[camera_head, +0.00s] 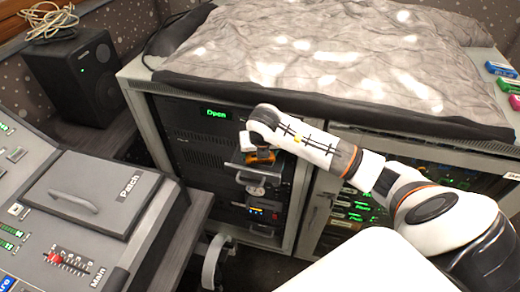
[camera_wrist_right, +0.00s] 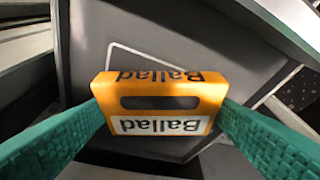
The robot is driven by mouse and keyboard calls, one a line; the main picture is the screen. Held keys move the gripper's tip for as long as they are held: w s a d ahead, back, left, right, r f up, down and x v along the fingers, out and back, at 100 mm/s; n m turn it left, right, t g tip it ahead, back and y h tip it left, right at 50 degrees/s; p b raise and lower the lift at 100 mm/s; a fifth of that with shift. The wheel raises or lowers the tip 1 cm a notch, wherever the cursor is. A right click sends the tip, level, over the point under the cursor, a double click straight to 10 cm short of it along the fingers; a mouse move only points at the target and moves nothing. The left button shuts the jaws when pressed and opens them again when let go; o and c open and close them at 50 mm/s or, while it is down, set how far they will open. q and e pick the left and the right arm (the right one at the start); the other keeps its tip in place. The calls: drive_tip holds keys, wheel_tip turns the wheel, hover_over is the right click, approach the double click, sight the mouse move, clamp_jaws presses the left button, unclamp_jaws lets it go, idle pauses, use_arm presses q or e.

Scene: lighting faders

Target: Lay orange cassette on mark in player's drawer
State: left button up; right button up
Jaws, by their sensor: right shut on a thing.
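The orange cassette (camera_wrist_right: 160,103), labelled "Ballad", sits between the two green fingers of my right gripper (camera_wrist_right: 160,112), which is shut on it. In the head view a small orange part of the cassette (camera_head: 263,153) shows under my right gripper (camera_head: 258,156), at the front of the rack. The player's drawer (camera_wrist_right: 215,35) is a dark grey surface behind the cassette in the wrist view. A thin white outline, the mark (camera_wrist_right: 142,53), shows partly on it; the cassette hides the rest. I cannot tell whether the cassette touches the drawer. My left gripper is not in view.
The player's display (camera_head: 216,113) reads "Open" in green. The rack (camera_head: 140,97) has other devices below and a grey cover (camera_head: 330,60) on top. Several coloured cassettes (camera_head: 501,69) lie at its right end. A mixing desk (camera_head: 90,200) and a black speaker (camera_head: 85,78) stand left.

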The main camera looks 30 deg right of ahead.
drive_tip(key=o, duration=1)
drive_tip(key=v, duration=1.2)
